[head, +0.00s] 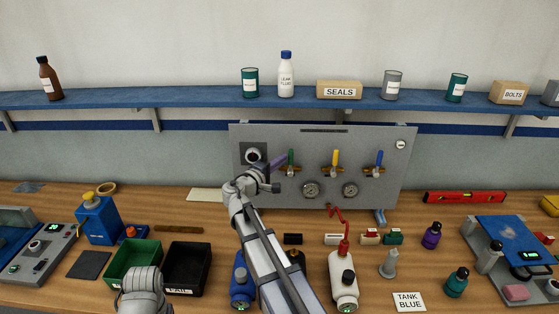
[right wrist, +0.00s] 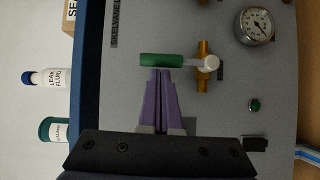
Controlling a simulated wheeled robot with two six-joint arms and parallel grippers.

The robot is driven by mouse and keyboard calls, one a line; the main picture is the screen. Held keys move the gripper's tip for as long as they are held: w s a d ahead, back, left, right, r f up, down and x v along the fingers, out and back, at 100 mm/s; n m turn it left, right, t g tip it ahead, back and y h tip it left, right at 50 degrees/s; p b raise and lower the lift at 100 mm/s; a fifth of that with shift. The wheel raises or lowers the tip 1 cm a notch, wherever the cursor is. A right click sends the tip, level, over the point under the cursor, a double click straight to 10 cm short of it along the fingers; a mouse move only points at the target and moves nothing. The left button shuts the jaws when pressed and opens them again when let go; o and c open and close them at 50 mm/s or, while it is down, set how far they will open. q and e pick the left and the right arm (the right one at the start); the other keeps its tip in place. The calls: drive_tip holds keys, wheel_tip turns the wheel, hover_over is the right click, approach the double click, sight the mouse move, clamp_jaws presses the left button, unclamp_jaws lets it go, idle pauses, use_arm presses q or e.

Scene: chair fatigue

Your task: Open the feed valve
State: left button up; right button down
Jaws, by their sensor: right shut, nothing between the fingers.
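No label naming the feed valve is readable. My right gripper (head: 278,162) is shut and empty, at the left side of the green handle. In the right wrist view its purple fingertips (right wrist: 160,72) are together at the green handle (right wrist: 160,60), touching or almost touching it. My left gripper is out of view.
Two gauges (head: 311,190) (head: 350,190) sit low on the panel. A blue shelf (head: 200,98) with bottles, tins and boxes runs above.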

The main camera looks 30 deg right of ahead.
drive_tip(key=shift+s+d+r+m+p, duration=0.1)
drive_tip(key=shift+d+r+m+p, duration=0.1)
drive_tip(key=shift+m+p, duration=0.15)
drive_tip(key=s+d+f+m+t+y+p, duration=0.1)
drive_tip(key=s+d+f+m+y+p, duration=0.2)
drive_tip(key=s+d+m+y+p, duration=0.2)
drive_tip(key=d+m+y+p, duration=0.2)
drive_tip(key=d+m+y, duration=0.1)
drive_tip(key=m+y, duration=0.1)
drive_tip(key=shift+f+m+t+y, duration=0.3)
drive_tip(key=shift+f+m+y, duration=0.05)
drive_tip(key=shift+f+y, duration=0.05)
idle(0.6)
drive_tip(key=shift+s+d+f, duration=0.1)
drive_tip(key=shift+d, duration=0.1)
idle(0.6)
